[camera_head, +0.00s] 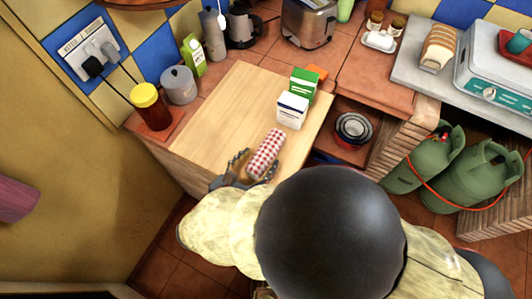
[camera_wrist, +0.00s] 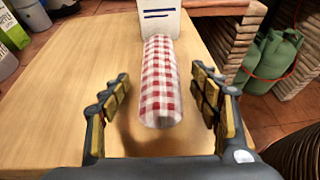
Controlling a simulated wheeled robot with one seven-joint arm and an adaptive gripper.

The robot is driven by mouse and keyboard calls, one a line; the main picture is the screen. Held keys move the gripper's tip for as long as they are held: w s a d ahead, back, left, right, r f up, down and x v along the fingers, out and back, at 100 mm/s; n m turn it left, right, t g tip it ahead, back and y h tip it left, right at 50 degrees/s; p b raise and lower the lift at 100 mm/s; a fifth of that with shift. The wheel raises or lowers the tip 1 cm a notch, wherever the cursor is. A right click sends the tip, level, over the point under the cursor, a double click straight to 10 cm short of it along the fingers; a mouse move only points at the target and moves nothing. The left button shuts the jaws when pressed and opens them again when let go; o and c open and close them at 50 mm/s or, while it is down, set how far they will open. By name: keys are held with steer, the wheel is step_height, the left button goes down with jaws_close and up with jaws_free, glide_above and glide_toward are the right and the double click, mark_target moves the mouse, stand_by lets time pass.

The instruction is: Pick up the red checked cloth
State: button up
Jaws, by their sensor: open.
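The red checked cloth (camera_head: 266,154) is a rolled red-and-white bundle at the near right part of the wooden board (camera_head: 215,110) on the brick counter. In the wrist view the cloth (camera_wrist: 160,85) lies lengthwise ahead, its near end between the fingers. My gripper (camera_head: 243,165) is at the near end of the cloth in the head view. In the wrist view my gripper (camera_wrist: 163,92) is open, with a gap between the cloth and the fingers on each side.
A white carton (camera_head: 292,110) and a green carton (camera_head: 303,84) stand just beyond the cloth. A yellow-lidded jar (camera_head: 150,106) and a grey pot (camera_head: 178,85) are at the left. Green gas cylinders (camera_head: 480,175) stand at the right. The board's left part is clear.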

mark_target(263, 155)
steer(key=shift+b+x, duration=0.6)
steer(key=shift+x, duration=1.35)
steer(key=shift+c, duration=0.8)
steer(key=c, duration=1.1)
steer(key=shift+r, duration=0.1)
